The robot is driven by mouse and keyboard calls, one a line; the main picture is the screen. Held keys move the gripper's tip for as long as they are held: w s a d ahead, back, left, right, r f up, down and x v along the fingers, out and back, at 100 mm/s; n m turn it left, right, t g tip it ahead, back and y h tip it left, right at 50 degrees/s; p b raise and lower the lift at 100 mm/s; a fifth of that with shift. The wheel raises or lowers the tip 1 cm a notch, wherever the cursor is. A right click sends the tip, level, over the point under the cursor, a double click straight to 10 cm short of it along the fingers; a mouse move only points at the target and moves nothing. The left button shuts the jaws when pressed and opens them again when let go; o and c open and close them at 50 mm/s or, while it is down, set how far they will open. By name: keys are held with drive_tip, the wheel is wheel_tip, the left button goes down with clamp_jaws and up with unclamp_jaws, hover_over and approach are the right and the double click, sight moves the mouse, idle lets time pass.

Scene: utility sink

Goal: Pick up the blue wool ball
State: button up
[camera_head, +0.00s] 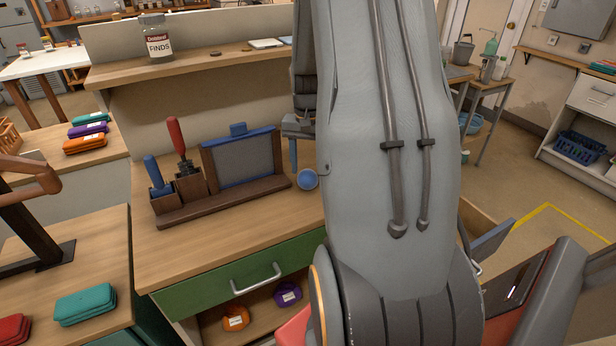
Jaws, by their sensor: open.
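The blue wool ball (308,179) is a small round ball on the wooden worktop, just right of the tool rack's base. My gripper (300,150) is above and slightly left of the ball, pointing down. It is partly hidden by my large grey arm, which fills the middle of the view. One finger reaches down close to the ball; I cannot tell whether it touches. The jaws are open and nothing shows between them.
A dark wooden rack (225,210) holding red-handled and blue-handled tools and a blue-framed grey panel (243,160) stands close left of the ball. A jar (156,40) sits on the raised shelf behind. A green drawer (235,275) is below the worktop. Bare worktop lies in front.

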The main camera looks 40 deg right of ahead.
drive_tip(key=shift+a+f, duration=0.1)
drive_tip(key=shift+f, duration=1.15)
drive_tip(key=c, duration=0.7)
drive_tip(key=shift+r, duration=0.1)
